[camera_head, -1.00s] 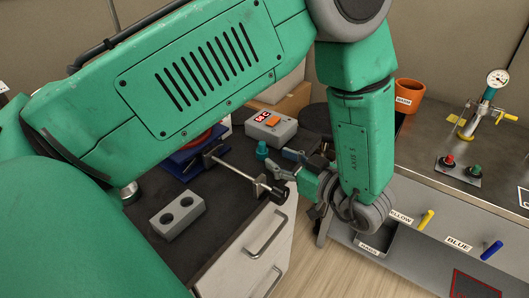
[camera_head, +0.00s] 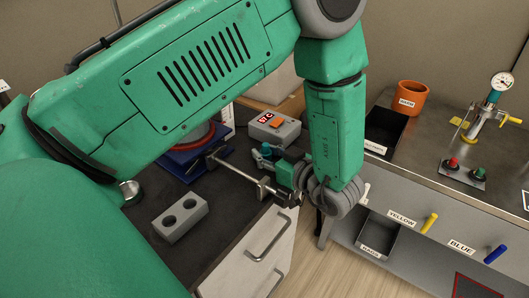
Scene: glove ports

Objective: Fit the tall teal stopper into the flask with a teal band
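A small teal piece (camera_head: 266,150), which looks like the stopper, shows at the far right part of the dark bench, in front of the grey box with the orange switch. My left gripper (camera_head: 265,161) is low over the bench with its fingers pointing left, right at the teal piece. The fingers overlap it in the view, and I cannot tell whether they are closed on it. No flask with a teal band can be made out; my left arm hides much of the bench. My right gripper is not in view.
A metal clamp rod (camera_head: 238,172) reaches from a blue base (camera_head: 184,167) towards my gripper. A grey two-hole block (camera_head: 180,216) stands nearer. The grey switch box (camera_head: 274,129) is behind. An orange pot (camera_head: 411,97) and black tray (camera_head: 385,130) sit on the right bench.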

